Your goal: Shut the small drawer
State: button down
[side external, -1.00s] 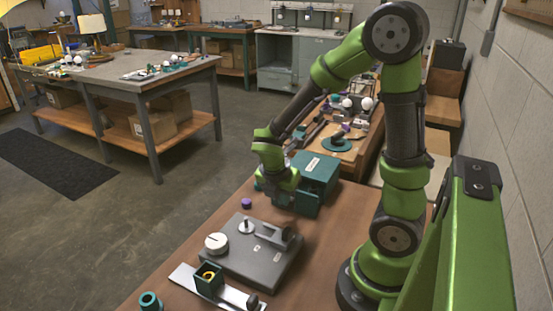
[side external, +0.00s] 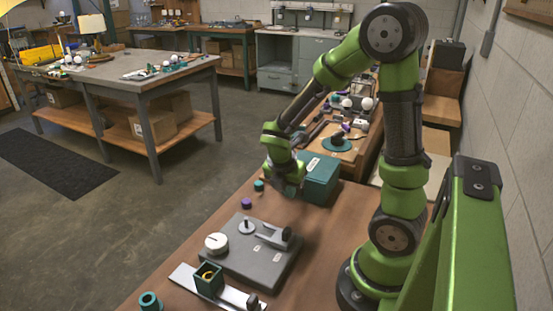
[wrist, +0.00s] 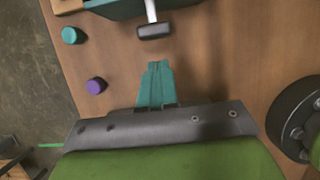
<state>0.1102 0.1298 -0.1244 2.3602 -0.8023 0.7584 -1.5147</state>
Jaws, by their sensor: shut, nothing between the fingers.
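A teal box-shaped unit (side external: 320,178) with a pale label on top stands at the back of the wooden bench. It also shows in the wrist view as a teal edge (wrist: 126,9) at the top. A pale rod with a dark end like a handle (wrist: 154,31) juts from it toward my gripper. My gripper (wrist: 157,66) is shut and empty, its teal fingertips pointing at the dark end with a gap of bench between. In the side view my wrist hides part of the unit's left side. I cannot tell how far the drawer is in.
A teal cap (wrist: 72,35) and a purple cap (wrist: 95,86) stand left of my gripper. A grey base plate (side external: 250,255) with a white dial lies nearer the camera, beside a small green open box (side external: 208,279). Bare bench lies to the right of my gripper.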

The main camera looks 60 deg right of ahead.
jog(key=s+a+r+m+t+y, duration=0.3)
jog(key=a+r+m+t+y, duration=0.3)
jog(key=a+r+m, duration=1.1)
jog(key=m+t, duration=0.1)
jog(key=m, duration=0.4)
jog(key=shift+s, duration=0.2)
